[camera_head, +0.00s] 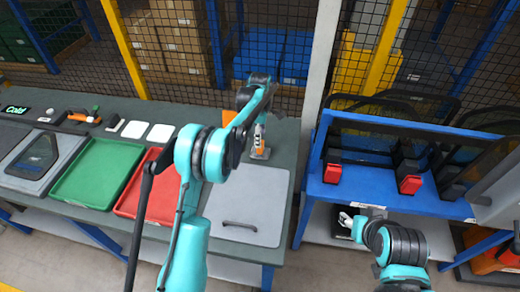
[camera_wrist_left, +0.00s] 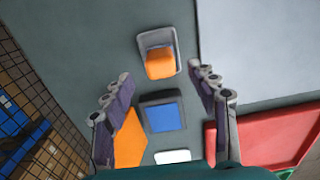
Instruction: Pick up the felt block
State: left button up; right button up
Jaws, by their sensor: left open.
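An orange block (camera_wrist_left: 160,63) sits in a small grey tray (camera_wrist_left: 143,40) on the dark bench; it looks like the felt block, though its material is hard to tell. In the head view the orange block (camera_head: 258,147) shows below my left gripper (camera_head: 259,130), partly hidden by it. In the left wrist view my left gripper (camera_wrist_left: 160,78) is open, with its fingertips on either side of the block and nothing held. A blue block in a dark tray (camera_wrist_left: 163,115) lies nearer the wrist.
An orange sheet (camera_wrist_left: 130,142) and a white square (camera_wrist_left: 173,157) lie close by. On the bench are a grey lidded panel (camera_head: 250,200), a red tray (camera_head: 137,195) and a green tray (camera_head: 95,180). A blue rack (camera_head: 375,185) stands right; mesh fence runs behind.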

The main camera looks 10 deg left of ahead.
pick_arm(q)
jog(key=f, duration=0.3)
jog(key=f+b, duration=0.1)
jog(key=shift+d+f, duration=0.15)
jog(key=shift+d, duration=0.1)
jog(key=shift+c, duration=0.7)
grip_shut()
jog(key=shift+r, duration=0.6)
jog(key=s+d+r+p, duration=0.2)
jog(key=d+r+p, duration=0.1)
jog(key=d+r, duration=0.7)
jog(key=shift+s+d+p, duration=0.35)
jog(key=shift+d, duration=0.35)
